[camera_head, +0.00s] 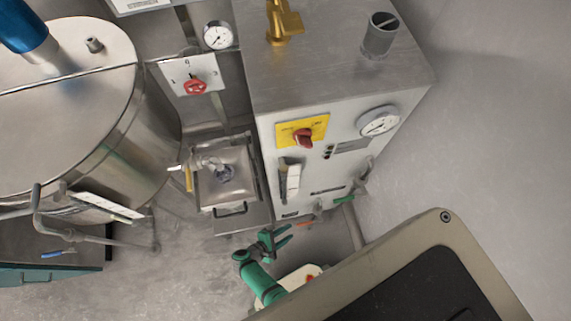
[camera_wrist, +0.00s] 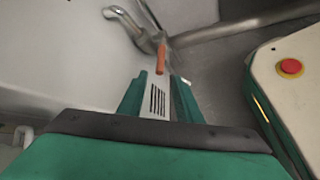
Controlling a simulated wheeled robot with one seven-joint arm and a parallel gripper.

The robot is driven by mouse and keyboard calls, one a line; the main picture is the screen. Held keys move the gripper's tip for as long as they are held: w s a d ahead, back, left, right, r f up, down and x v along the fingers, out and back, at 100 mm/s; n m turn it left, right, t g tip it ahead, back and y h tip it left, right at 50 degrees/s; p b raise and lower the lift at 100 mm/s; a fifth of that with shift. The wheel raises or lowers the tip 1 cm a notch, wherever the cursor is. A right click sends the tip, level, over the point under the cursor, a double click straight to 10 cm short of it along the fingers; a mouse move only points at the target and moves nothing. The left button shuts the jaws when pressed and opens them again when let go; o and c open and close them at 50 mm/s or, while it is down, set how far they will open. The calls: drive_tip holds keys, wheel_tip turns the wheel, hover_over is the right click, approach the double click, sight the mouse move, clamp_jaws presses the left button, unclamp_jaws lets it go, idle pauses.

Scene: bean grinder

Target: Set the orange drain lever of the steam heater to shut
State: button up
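The steam heater (camera_head: 340,150) is a grey metal cabinet. Its orange drain lever (camera_head: 304,223) shows small at the foot of the front, just beyond my gripper (camera_head: 278,238). In the wrist view, the orange lever (camera_wrist: 161,58) hangs from a metal valve on a pipe and points toward my gripper (camera_wrist: 159,82). My two green fingers are apart, one on each side of the lever's line, with the lever's near end around the fingertips. I cannot tell whether they touch it. Nothing is held.
A green lever (camera_head: 344,199) sits on the heater front above the orange one. A metal pipe (camera_wrist: 245,25) runs close behind the valve. The heater's wall (camera_wrist: 60,60) is close on the left in the wrist view. A large steel tank (camera_head: 70,110) stands far left.

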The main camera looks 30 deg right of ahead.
drive_tip(key=shift+s+a+r, duration=0.1)
drive_tip(key=shift+a+r, duration=0.1)
drive_tip(key=shift+a, duration=0.1)
clamp_jaws()
drive_tip(key=m+y, duration=1.1)
drive_tip(key=m, duration=2.1)
approach(304, 224)
drive_tip(key=shift+t, duration=0.4)
drive_tip(key=x, duration=0.6)
drive_tip(key=shift+s+d+f, duration=0.15)
drive_tip(key=shift+s+f, duration=0.15)
drive_tip(key=shift+s, duration=0.05)
